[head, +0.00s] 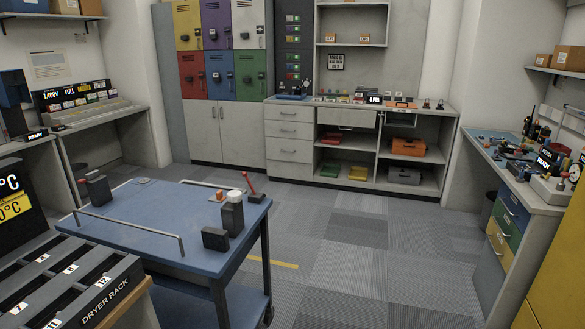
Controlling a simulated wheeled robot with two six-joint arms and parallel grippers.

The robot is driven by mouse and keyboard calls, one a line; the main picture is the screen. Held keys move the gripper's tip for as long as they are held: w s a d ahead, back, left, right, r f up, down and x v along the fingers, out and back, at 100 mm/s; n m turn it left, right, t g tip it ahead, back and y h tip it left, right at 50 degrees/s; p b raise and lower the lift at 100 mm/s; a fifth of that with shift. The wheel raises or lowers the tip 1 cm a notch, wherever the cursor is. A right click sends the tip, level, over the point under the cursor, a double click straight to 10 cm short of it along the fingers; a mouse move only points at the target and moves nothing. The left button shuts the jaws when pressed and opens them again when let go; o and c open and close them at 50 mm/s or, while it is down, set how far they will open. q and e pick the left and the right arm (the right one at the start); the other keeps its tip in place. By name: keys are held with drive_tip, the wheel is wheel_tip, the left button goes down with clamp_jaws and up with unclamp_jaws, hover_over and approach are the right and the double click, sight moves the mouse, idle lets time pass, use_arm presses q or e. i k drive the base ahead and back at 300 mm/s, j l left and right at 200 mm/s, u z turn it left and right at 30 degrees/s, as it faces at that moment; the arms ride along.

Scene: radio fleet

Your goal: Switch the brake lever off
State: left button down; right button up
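A blue cart (150,232) stands at the left front. A lever with a red handle (249,184) stands tilted at the cart's far right corner; it looks like the brake lever. I cannot tell from this view whether it is set on or off. Neither of my grippers is in view, and nothing is touching the lever.
A dryer rack (70,285) stands close at the lower left. The tiled floor (360,250) right of the cart is clear. A cluttered workbench (520,184) stands right.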

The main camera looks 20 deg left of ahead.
sight(244, 174)
drive_tip(key=i, duration=1.15)
